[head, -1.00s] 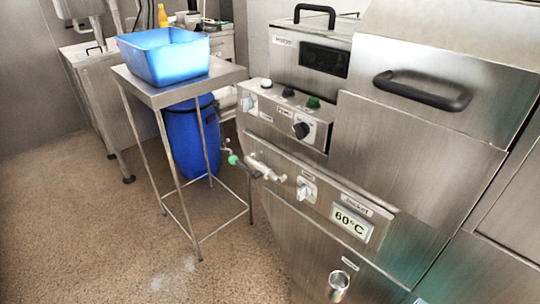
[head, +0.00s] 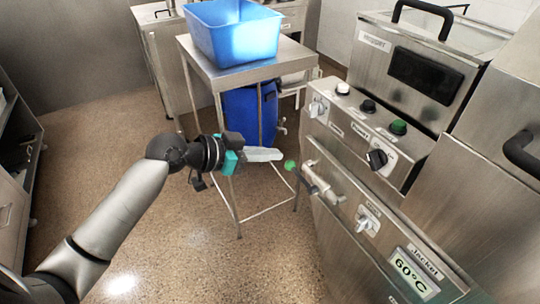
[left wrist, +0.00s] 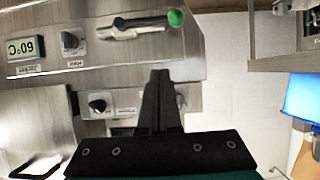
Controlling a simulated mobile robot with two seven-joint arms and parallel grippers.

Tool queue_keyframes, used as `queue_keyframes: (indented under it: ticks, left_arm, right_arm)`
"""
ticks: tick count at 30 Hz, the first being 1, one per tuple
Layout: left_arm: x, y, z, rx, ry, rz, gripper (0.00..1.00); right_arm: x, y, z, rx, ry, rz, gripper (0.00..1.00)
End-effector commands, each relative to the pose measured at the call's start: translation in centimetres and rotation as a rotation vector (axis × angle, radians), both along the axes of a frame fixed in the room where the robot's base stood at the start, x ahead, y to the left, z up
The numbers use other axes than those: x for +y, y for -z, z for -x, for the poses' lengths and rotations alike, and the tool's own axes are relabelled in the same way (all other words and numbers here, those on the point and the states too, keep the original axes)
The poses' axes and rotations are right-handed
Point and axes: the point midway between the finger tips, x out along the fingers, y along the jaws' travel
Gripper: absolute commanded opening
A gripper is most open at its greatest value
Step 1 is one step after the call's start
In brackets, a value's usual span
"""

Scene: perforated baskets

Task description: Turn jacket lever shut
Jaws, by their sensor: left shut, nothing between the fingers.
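In the left wrist view the scene is upside down: the shut fingers (left wrist: 161,75) point at the panel, and the lever (left wrist: 135,27) lies beyond the tips. My right gripper is not in view.
A knob (head: 367,222) sits between valve and display. A control panel (head: 360,135) with knobs and buttons juts out above. A steel table (head: 235,75) with a blue basket (head: 232,35) stands behind my gripper, a blue barrel (head: 245,115) beneath. Floor at left is clear.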

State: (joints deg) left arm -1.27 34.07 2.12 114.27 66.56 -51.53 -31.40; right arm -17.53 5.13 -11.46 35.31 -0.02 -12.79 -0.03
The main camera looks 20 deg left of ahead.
Motion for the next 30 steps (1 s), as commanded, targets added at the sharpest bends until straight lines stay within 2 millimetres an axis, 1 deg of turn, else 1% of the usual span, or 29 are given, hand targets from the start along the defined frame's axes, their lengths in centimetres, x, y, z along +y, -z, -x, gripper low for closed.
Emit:
queue_keyframes:
  ticks: [1, 5, 11, 12, 15, 18, 22, 30]
  left_arm:
    - [-0.6, 0.4, -0.8, -0.001, -0.001, 0.007, 0.00]
    - [-2.1, 1.6, -2.7, -0.001, -0.001, 0.007, 0.00]
    - [-4.3, 3.3, -5.5, 0.000, -0.001, 0.005, 0.00]
    - [-4.2, 4.2, -5.3, 0.005, -0.002, 0.002, 0.00]
    - [-3.9, 5.8, -5.0, 0.004, -0.004, 0.002, 0.00]
    - [-3.7, 6.6, -4.8, 0.002, -0.004, 0.002, 0.00]
    - [-3.6, 7.2, -4.7, 0.002, -0.004, 0.002, 0.00]
    - [-3.6, 7.2, -4.7, 0.002, -0.003, 0.001, 0.00]
  right_arm:
    - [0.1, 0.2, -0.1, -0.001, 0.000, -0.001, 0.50]
    - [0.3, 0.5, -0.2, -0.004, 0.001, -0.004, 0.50]
    - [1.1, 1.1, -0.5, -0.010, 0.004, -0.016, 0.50]
    - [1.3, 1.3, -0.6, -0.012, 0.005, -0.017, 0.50]
    - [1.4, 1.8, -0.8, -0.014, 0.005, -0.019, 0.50]
    - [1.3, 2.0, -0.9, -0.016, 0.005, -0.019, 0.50]
    - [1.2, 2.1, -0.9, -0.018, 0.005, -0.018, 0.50]
    - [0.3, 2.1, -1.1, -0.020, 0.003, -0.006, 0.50]
